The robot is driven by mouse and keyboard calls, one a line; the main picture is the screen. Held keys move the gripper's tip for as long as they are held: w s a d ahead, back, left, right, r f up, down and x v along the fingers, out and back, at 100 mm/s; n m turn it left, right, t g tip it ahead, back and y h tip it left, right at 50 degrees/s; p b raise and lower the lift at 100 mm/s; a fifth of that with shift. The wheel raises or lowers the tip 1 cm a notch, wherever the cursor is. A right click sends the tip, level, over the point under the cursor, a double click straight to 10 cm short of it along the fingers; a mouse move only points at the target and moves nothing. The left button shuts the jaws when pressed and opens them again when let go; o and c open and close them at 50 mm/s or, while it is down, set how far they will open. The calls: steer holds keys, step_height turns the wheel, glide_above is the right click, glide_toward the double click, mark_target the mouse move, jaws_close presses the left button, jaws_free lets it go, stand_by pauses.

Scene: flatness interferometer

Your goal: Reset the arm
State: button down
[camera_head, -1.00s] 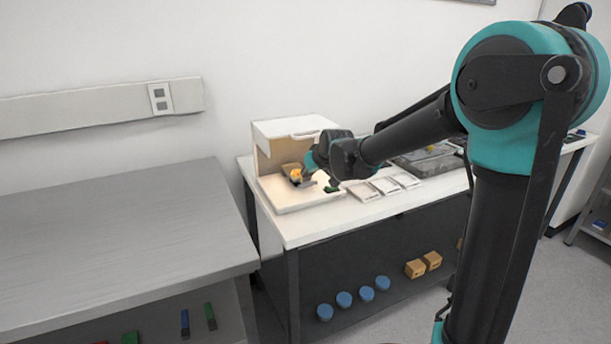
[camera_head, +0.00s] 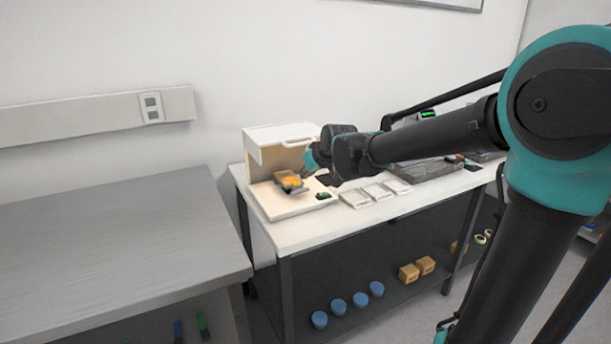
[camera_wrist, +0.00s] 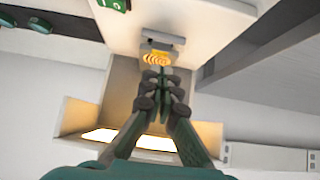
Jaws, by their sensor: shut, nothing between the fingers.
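My gripper (camera_wrist: 162,72) is shut and empty in the wrist view. Its fingertips show close to a small stage with a round yellow ringed pattern (camera_wrist: 157,58), inside or in front of the white interferometer (camera_head: 282,134). In the head view my arm reaches left from the right side toward this white box. The yellow-lit stage (camera_head: 290,181) shows just left of the gripper end. The gripper's fingers are small there. I cannot tell whether the fingertips touch the stage.
The interferometer stands on a white-topped bench (camera_head: 300,233). White trays (camera_head: 375,191) and a dark plate (camera_head: 420,171) lie to its right. Blue round pieces (camera_head: 338,307) and brown boxes (camera_head: 408,273) sit on the lower shelf. A bare grey table (camera_head: 110,240) stands at left.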

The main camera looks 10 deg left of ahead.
steer(key=s+d+f+m+g+h, duration=0.1)
steer(key=s+d+f+m, duration=0.1)
steer(key=s+d+f, duration=0.4)
steer(key=s+d+f+m+g+h, duration=0.1)
steer(key=s+d+f+m+h, duration=0.1)
steer(key=s+d+f, duration=0.5)
steer(key=s+d+f+m+g+h, duration=0.1)
steer(key=s+d+f+m+h, duration=0.1)
steer(key=s+d+f, duration=0.5)
steer(key=s+d, duration=0.6)
steer(key=d, duration=0.4)
steer(key=shift+s+m, duration=0.15)
steer(key=shift+m, duration=0.25)
steer(key=c, duration=2.2)
jaws_free()
